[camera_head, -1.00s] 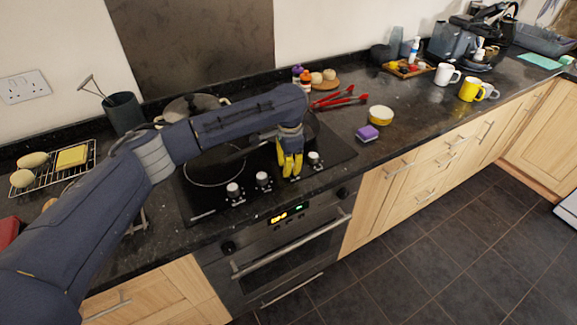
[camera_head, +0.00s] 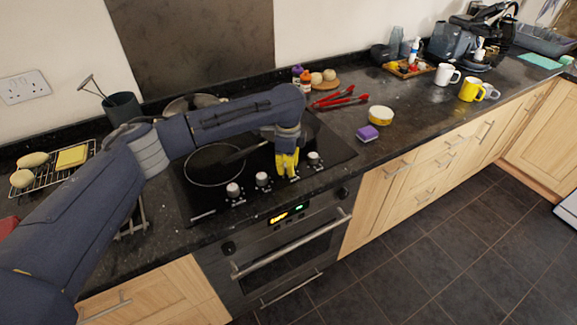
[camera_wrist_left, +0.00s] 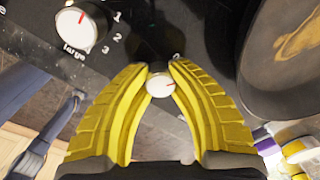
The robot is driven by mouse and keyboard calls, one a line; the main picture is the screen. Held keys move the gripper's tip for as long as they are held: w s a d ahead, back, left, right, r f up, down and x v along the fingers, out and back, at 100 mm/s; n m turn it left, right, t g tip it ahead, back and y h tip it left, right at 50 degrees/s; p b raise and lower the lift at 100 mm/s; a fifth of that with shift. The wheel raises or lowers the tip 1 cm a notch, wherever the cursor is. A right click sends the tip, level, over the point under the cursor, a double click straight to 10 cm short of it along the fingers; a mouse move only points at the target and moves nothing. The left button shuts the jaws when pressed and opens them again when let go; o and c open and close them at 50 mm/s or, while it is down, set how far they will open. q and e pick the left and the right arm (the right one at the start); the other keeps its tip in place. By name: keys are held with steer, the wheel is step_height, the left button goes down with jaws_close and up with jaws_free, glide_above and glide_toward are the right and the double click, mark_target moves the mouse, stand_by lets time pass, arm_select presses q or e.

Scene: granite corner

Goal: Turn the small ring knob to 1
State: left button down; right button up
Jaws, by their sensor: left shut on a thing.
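My left gripper (camera_head: 287,174) has yellow fingers and reaches down onto the knob row at the front of the black hob (camera_head: 325,147). In the left wrist view, its fingertips (camera_wrist_left: 160,76) are closed around a small white knob (camera_wrist_left: 160,86) with a red mark pointing right in the picture. A "0" label shows partly beside it; its other labels are hidden by the fingers. In the head view the fingers hide this knob. Another knob (camera_wrist_left: 75,30), labelled "large", has its own 1, 2 and 3. My right gripper is not in view.
A frying pan (camera_head: 214,164) lies on the hob, left of the gripper. Other white knobs stand on both sides, one at the right (camera_head: 314,157).

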arm_select(q)
steer(key=shift+m, duration=0.7)
steer(key=c, duration=1)
jaws_free()
steer(key=shift+c, duration=0.2)
step_height(320, 180, up, 12)
steer(key=shift+s+a, duration=0.15)
steer(key=shift+s, duration=0.15)
